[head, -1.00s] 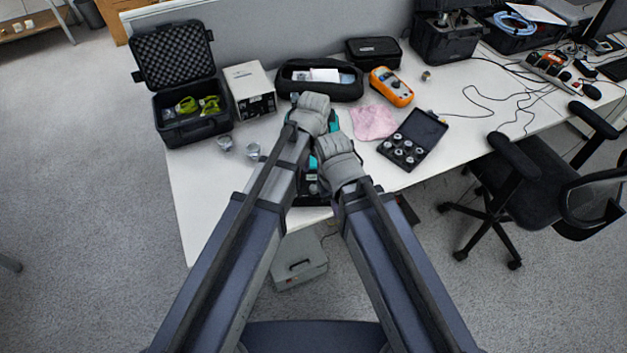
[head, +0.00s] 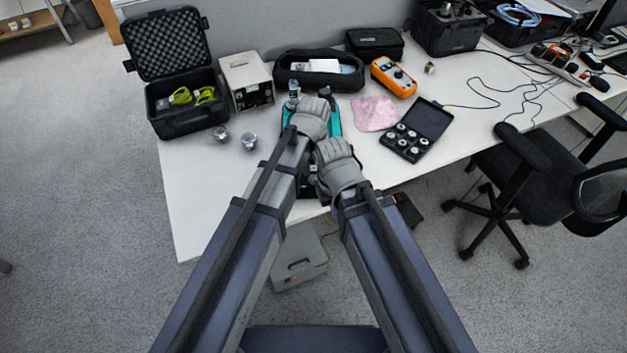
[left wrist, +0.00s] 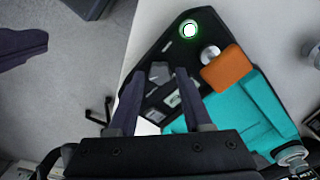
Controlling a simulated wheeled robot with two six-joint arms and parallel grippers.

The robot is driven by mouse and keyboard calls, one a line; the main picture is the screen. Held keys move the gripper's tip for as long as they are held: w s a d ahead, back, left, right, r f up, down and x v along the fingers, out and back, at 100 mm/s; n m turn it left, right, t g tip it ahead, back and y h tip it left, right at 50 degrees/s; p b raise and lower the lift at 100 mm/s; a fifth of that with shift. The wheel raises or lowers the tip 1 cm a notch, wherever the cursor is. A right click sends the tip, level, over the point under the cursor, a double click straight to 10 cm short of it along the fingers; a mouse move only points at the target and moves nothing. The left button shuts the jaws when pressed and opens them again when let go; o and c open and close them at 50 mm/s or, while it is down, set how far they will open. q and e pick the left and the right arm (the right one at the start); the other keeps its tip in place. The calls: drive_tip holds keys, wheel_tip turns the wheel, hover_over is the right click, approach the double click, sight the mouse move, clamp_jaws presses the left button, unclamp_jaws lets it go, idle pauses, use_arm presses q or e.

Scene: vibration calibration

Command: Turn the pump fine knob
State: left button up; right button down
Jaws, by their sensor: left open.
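The pump, with a teal body (head: 334,118) and black base, stands at the table's front edge, mostly hidden under my arms in the head view. In the left wrist view, its teal body (left wrist: 240,110) lies right of my left gripper (left wrist: 157,80), whose two dark fingers are apart over the black base, with nothing seen held. The base carries a green-lit round part (left wrist: 188,29), a silver knob (left wrist: 209,54) beside an orange block (left wrist: 222,70), and small panels. I cannot tell which part is the fine knob. My right gripper (head: 337,163) is at the pump's near end; its fingers are hidden in the head view.
An open black case (head: 188,118), a white box (head: 247,80) and loose metal parts (head: 249,141) are at left. A pink cloth (head: 375,114), an orange meter (head: 393,76) and an open adapter case (head: 418,130) are at right. A chair (head: 540,160) stands right of the table.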

use_arm(q)
drive_tip(key=shift+f, duration=0.35)
drive_tip(key=shift+r, duration=0.1)
clamp_jaws()
